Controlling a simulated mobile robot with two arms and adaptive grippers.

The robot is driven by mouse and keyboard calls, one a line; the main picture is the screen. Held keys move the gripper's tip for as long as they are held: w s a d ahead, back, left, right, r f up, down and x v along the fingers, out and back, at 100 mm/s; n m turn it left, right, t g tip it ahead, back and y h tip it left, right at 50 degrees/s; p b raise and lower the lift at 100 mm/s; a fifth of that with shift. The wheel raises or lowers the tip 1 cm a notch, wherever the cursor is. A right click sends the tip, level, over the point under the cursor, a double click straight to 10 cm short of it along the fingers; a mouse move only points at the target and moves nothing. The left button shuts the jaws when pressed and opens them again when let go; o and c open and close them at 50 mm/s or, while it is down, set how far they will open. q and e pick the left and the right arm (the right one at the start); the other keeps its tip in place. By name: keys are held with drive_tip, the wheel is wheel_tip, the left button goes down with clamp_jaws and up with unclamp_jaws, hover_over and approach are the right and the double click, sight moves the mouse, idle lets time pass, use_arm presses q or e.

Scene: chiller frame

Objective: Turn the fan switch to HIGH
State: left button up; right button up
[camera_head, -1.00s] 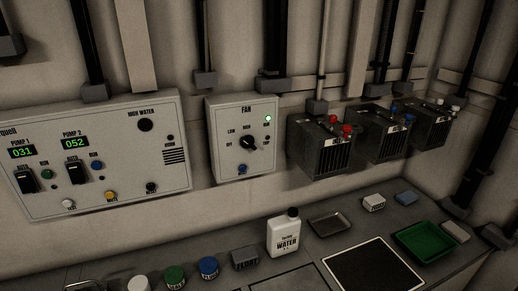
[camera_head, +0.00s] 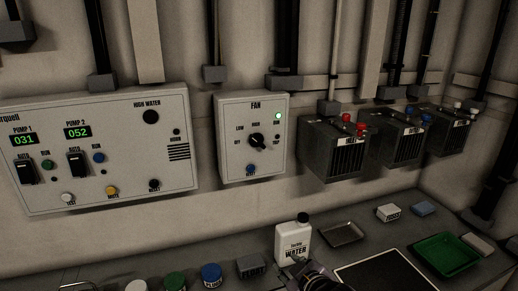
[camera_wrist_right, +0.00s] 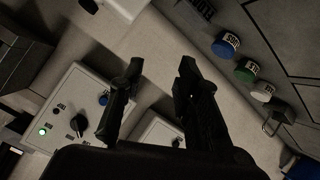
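The fan box (camera_head: 253,135) is a pale wall panel marked FAN. Its black rotary knob (camera_head: 257,140) sits mid-panel among small labels; which label it points to is too small to tell. A green lamp (camera_head: 278,116) is lit at upper right and a blue button (camera_head: 251,170) is at the bottom. My right gripper (camera_head: 305,272) shows partly at the bottom edge by the white water bottle (camera_head: 293,240), well below the fan box. In the right wrist view its fingers (camera_wrist_right: 158,78) are apart and empty, and the knob (camera_wrist_right: 77,123) shows left of them. My left gripper is not in view.
The pump panel (camera_head: 95,190) is left of the fan box, and dark boxes with terminals (camera_head: 333,160) are to its right. On the bench are the green tray (camera_head: 445,240), a metal tray (camera_head: 343,233) and several caps (camera_head: 211,274). The space before the fan panel is clear.

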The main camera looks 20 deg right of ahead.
sight(258, 143)
drive_tip(key=w+r+n+t, duration=0.1)
drive_tip(key=w+r+t, duration=0.1)
drive_tip(key=w+r, duration=0.35)
drive_tip(key=w+d+r+n+t, duration=0.1)
drive_tip(key=w+r+t, duration=0.1)
drive_tip(key=r, duration=0.6)
drive_tip(key=w+r+n+t, duration=0.1)
drive_tip(key=w+r+t, duration=0.15)
drive_tip(key=r, duration=0.45)
drive_tip(key=shift+y, duration=0.3)
drive_tip(key=w, duration=0.6)
drive_tip(key=w+p, duration=0.1)
drive_tip(key=w, duration=0.4)
drive_tip(key=w+p, duration=0.1)
drive_tip(key=w, duration=0.5)
drive_tip(key=shift+w+a, duration=0.3)
drive_tip(key=shift+c, duration=0.3)
clamp_jaws()
